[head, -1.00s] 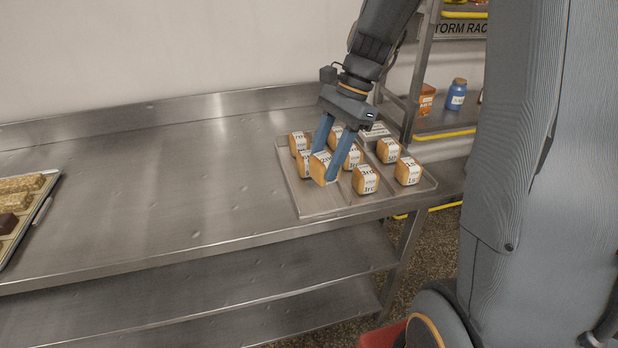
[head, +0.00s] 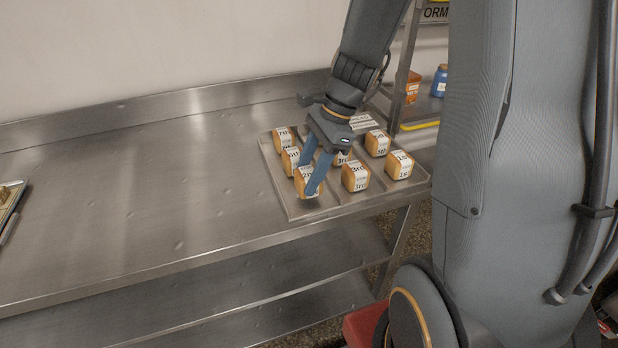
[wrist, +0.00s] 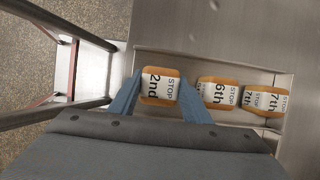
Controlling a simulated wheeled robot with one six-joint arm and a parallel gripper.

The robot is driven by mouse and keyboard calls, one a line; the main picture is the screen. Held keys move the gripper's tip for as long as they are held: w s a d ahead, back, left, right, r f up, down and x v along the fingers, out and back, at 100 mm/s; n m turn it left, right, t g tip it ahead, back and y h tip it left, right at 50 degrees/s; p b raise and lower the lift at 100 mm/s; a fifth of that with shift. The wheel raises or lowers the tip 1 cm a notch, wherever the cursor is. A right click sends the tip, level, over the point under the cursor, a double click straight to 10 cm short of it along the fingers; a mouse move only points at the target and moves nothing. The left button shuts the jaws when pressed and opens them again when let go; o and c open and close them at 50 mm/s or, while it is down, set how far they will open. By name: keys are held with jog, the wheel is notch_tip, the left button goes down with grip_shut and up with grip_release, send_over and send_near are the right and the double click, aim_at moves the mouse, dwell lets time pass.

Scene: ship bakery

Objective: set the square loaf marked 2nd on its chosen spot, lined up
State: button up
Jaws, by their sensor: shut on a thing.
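The square loaf marked 2nd (wrist: 160,87) is between the two blue fingers of my gripper (wrist: 158,98) in the wrist view, its label facing the camera. In the head view the same loaf (head: 307,187) shows at the front left of the metal tray (head: 300,212), with my gripper (head: 313,182) shut on it from above. It is low over the tray; I cannot tell whether its base touches. It looks about in line with the loaf marked 6th (wrist: 218,94) and the loaf marked 7th (wrist: 266,101).
A shelf rack (head: 404,70) stands behind right.

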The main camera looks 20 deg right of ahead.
jog(key=shift+f, duration=0.8)
jog(key=shift+f, duration=0.1)
jog(key=o, duration=1)
jog(key=shift+o, duration=0.2)
jog(key=b+v, duration=0.1)
jog(key=v, duration=1.1)
jog(key=shift+d, duration=0.15)
